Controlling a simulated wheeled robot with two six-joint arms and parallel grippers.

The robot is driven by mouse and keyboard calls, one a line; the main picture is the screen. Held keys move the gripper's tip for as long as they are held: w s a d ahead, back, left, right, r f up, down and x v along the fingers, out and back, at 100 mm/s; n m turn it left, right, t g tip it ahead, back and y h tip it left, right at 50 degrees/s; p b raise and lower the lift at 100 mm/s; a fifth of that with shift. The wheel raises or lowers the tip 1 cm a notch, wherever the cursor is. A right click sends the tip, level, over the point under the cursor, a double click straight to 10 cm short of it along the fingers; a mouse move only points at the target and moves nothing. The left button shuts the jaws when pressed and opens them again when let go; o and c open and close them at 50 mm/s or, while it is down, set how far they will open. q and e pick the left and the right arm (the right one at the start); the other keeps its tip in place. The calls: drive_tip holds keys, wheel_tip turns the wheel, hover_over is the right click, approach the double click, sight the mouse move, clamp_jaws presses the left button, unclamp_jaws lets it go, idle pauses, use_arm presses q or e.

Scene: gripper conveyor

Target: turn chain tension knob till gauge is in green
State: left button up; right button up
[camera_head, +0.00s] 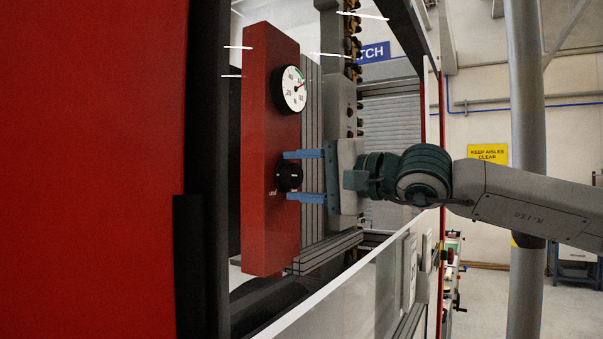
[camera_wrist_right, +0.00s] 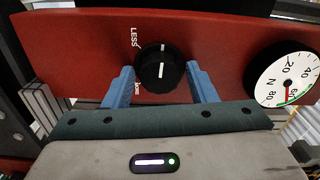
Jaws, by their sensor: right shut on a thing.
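The chain tension knob (camera_head: 289,177) is black and round and sits low on the red panel (camera_head: 266,225). In the right wrist view the knob (camera_wrist_right: 162,68) has a white pointer line running up and down, with LESS printed to its left. My right gripper (camera_head: 296,175) has blue fingers, one on each side of the knob, and is shut on it; the fingers also show in the right wrist view (camera_wrist_right: 162,82). The white gauge (camera_head: 292,91), also in the right wrist view (camera_wrist_right: 280,78), has a green arc and a red needle. The needle points near one end of the arc; I cannot tell whether it is inside. My left gripper is not in view.
A dark frame post (camera_head: 204,120) and a large red cover (camera_head: 90,150) stand to the left. Metal profile rails (camera_head: 325,250) run under the gripper, and a clear guard panel (camera_head: 350,300) is below. A grey pole (camera_head: 525,150) stands behind my right arm.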

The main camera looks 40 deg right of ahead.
drive_tip(key=shift+n, duration=1.2)
drive_tip(key=o, duration=0.7)
drive_tip(key=shift+c, duration=0.2)
drive_tip(key=shift+s, duration=0.1)
drive_tip(key=b+v, duration=0.5)
drive_tip(key=v, duration=0.5)
drive_tip(key=shift+s, duration=0.3)
